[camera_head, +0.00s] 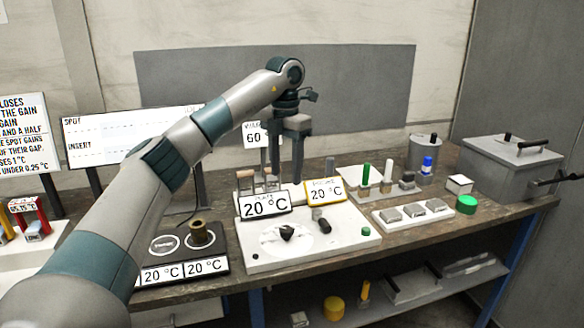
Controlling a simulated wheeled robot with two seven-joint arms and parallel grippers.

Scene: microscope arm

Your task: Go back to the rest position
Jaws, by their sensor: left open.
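My left arm reaches in from the lower left across the bench. My left gripper (286,175) points down with its two fingers apart, and I see nothing between them. It hangs above the back of a white plate (345,240), behind the "20 °C" signs (264,205). From this view I cannot tell its exact height above the bench. My right gripper is not in view.
A black unit (160,263) with two round spots and a brass-coloured cylinder (201,233) stands left of the plate. Vials in a rack (375,190), a tray of grey blocks (412,215), a green cap (466,204) and a grey lidded box (512,165) stand to the right.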

